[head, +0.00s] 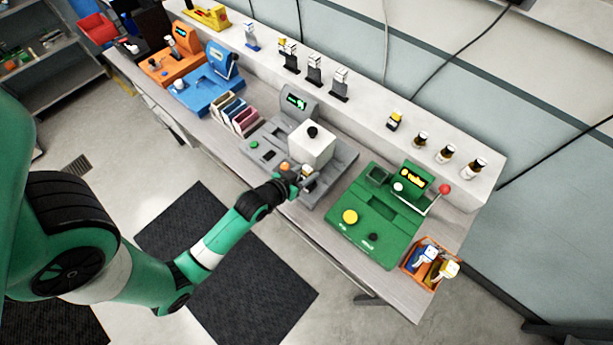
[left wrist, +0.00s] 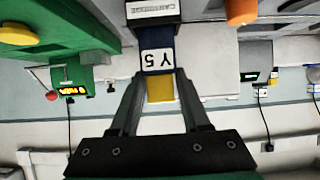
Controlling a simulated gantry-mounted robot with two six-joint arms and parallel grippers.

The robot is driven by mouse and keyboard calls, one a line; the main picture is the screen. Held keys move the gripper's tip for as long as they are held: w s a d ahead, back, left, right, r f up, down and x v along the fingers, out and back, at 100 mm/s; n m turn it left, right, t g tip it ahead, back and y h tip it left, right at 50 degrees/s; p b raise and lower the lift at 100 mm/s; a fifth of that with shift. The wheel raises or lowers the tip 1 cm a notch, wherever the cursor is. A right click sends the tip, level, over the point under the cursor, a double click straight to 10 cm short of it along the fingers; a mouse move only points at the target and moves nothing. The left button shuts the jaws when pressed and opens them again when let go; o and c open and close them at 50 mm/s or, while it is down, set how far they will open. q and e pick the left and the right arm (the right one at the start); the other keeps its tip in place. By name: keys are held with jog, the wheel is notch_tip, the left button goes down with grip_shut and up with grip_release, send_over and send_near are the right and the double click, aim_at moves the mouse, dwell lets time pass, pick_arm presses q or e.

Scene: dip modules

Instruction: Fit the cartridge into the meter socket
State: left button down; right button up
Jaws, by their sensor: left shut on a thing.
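My left gripper (head: 298,180) is at the front right of the grey machine (head: 343,160). The cartridge's far end meets or overlaps a dark block with a plate lettered "CARTRIDGE" (left wrist: 152,9), which looks like the socket. I cannot tell whether the cartridge is inside it or just in front. In the head view the gripper largely hides this spot. My right gripper is not in view.
An orange knob (head: 285,166) and a white box with a black knob (head: 311,148) are close to the left gripper. A green machine (head: 373,218) stands to the right. An orange bin (head: 409,269) holds more cartridges. Bottles and small modules line the back shelf.

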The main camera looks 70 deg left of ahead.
pick_arm(q)
jog(key=shift+f, duration=1.2)
jog(key=shift+f+b, duration=0.25)
jog(key=shift+b, duration=0.05)
jog(key=shift+c, duration=1.9)
grip_release()
jog(key=shift+r, duration=0.1)
